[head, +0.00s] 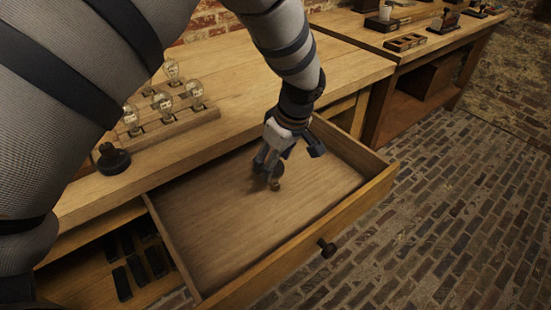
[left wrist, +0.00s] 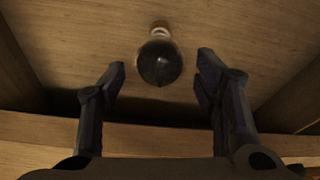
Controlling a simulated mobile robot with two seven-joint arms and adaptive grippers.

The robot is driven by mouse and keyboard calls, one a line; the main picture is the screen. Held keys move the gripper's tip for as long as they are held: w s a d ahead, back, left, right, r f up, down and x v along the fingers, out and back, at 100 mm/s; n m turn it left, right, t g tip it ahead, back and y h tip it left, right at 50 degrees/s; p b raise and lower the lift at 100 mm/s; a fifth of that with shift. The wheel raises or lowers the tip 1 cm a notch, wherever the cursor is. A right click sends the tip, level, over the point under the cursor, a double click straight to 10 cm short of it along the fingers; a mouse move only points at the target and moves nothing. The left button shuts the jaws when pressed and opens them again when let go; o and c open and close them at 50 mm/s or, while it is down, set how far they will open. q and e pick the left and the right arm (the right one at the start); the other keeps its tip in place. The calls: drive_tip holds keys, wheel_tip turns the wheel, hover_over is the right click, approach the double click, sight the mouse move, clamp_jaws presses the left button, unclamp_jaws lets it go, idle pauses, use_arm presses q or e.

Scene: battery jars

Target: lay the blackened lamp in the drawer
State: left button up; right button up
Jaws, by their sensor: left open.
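The blackened lamp (left wrist: 160,64) has a dark round bulb and a pale metal base. It appears to lie on the drawer floor, between and slightly beyond my left fingertips in the left wrist view. In the head view it is small and partly hidden, with its base (head: 276,185) below the fingers. The drawer (head: 215,245) is pulled out from the bench and otherwise looks empty. My left gripper (head: 286,160) reaches down inside it. Its fingers (left wrist: 161,68) are spread, with visible gaps on both sides of the lamp. My right gripper is not in view.
A wooden rack (head: 172,127) with several clear lamps stands on the bench, with a round black object (head: 113,158) at its near left. The drawer's front panel (head: 300,255) has a dark knob (head: 327,248). Black items lie in a lower compartment at left. Brick floor is clear at right.

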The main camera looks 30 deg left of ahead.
use_arm(q)
drive_tip(key=p+v, duration=0.1)
drive_tip(key=v, duration=1.1)
drive_tip(key=shift+r, duration=0.2)
